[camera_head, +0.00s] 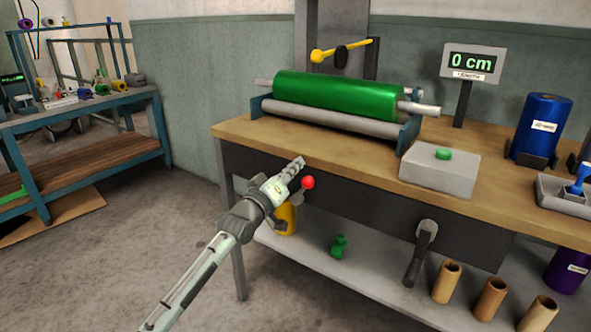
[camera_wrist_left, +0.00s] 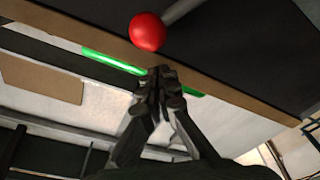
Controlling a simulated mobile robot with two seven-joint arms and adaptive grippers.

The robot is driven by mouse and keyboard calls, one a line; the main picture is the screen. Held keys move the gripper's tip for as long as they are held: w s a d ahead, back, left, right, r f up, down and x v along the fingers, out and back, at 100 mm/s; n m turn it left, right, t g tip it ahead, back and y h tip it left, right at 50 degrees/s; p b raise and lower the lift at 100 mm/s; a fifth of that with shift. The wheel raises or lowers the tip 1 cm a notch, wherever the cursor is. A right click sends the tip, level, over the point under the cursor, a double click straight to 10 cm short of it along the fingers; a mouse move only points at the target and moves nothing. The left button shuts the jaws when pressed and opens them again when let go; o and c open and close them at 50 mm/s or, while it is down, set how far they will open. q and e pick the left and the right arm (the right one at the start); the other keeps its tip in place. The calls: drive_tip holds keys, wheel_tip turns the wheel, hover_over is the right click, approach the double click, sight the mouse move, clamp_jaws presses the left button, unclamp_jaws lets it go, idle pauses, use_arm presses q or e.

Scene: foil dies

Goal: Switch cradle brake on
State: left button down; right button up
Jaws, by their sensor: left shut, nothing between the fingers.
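A red ball knob (camera_head: 308,182) on a grey rod stands out from the front of the workbench (camera_head: 240,130), left of its middle. The knob also shows large in the left wrist view (camera_wrist_left: 147,32). A green roll (camera_head: 335,93) lies in the cradle (camera_head: 257,107) on the bench top. My left gripper (camera_head: 300,163) is shut and empty, just left of and above the knob in the head view. In the left wrist view its fingertips (camera_wrist_left: 160,76) sit just below the knob, and I see no clear contact. My right gripper is not in view.
A grey box with a green button (camera_head: 443,154) and a "0 cm" display (camera_head: 472,62) stand on the bench. A dark handle (camera_head: 422,250) hangs from the bench front. Cardboard tubes (camera_head: 491,298) stand on the lower shelf.

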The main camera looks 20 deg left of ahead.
use_arm(q)
drive_tip(key=r+v, duration=0.1)
drive_tip(key=v, duration=0.8)
drive_tip(key=shift+s+a, duration=0.3)
drive_tip(key=shift+a, duration=0.15)
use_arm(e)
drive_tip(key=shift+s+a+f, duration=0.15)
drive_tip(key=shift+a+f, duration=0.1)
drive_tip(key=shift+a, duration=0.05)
use_arm(q)
drive_tip(key=s+a+f+m+g+y, duration=0.1)
drive_tip(key=s+f+g, duration=0.25)
drive_tip(key=f, duration=0.65)
drive_tip(key=s+f+m+g+y, duration=0.15)
drive_tip(key=s+f, duration=0.35)
drive_tip(key=f, duration=0.5)
drive_tip(key=s+a+f+m+g+y, duration=0.1)
drive_tip(key=s+f+g, duration=0.25)
drive_tip(key=f, duration=0.65)
drive_tip(key=s+a+f+m+g+y, duration=0.1)
drive_tip(key=s+f+g, duration=0.2)
drive_tip(key=s+f, duration=0.5)
drive_tip(key=s+a+f+m+g+y, duration=0.1)
drive_tip(key=s+f+g, duration=0.3)
drive_tip(key=s, duration=1.2)
wheel_tip(320, 180, down, 5)
drive_tip(key=shift+s+a+r+m+y, duration=0.15)
drive_tip(key=shift+s+a+m+y, duration=0.25)
drive_tip(key=shift+a, duration=0.4)
